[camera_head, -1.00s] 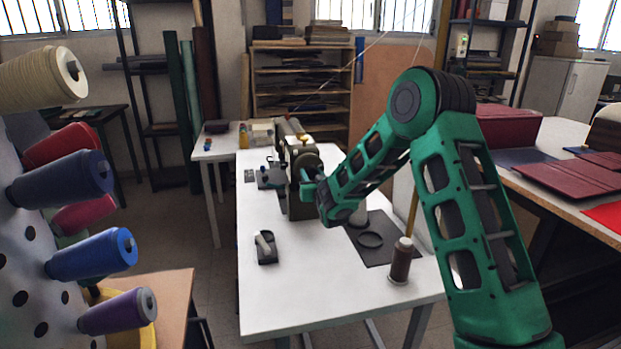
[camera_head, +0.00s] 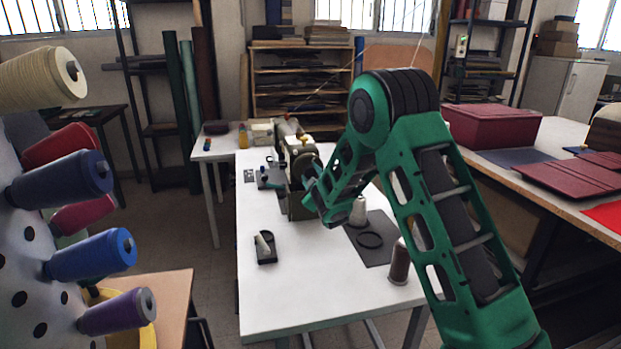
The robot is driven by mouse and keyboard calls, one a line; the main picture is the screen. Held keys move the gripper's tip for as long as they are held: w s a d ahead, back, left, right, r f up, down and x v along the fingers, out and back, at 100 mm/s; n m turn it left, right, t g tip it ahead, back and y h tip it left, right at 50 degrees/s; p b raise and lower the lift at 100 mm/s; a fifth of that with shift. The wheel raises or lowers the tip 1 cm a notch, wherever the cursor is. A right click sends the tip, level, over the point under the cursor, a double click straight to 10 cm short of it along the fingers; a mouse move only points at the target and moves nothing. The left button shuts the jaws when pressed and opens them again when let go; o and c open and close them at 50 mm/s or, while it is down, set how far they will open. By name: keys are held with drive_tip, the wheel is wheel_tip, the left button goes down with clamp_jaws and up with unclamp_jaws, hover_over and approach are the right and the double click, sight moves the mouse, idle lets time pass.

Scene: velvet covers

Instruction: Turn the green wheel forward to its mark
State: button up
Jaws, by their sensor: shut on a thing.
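An olive and cream sewing machine (camera_head: 298,140) stands on the white table. Its round handwheel (camera_head: 307,163) faces me at the near end and looks dull olive-brown. My gripper (camera_head: 306,181) is at the lower part of the wheel's face and is shut on the wheel's edge or a part of it. The fingers are small here and partly hidden by my wrist, so the exact grip does not show. I cannot make out the mark.
A spool rack stands close on the left.

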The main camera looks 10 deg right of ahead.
drive_tip(key=n, duration=0.6)
drive_tip(key=shift+a+f, duration=0.15)
drive_tip(key=n, duration=0.5)
drive_tip(key=shift+f, duration=0.1)
drive_tip(key=shift+s+f+n, duration=0.1)
drive_tip(key=shift+n, duration=0.3)
drive_tip(key=o, duration=0.9)
drive_tip(key=shift+o, duration=0.7)
drive_tip(key=shift+r, duration=0.2)
drive_tip(key=s, duration=1)
drive_tip(key=shift+s, duration=0.25)
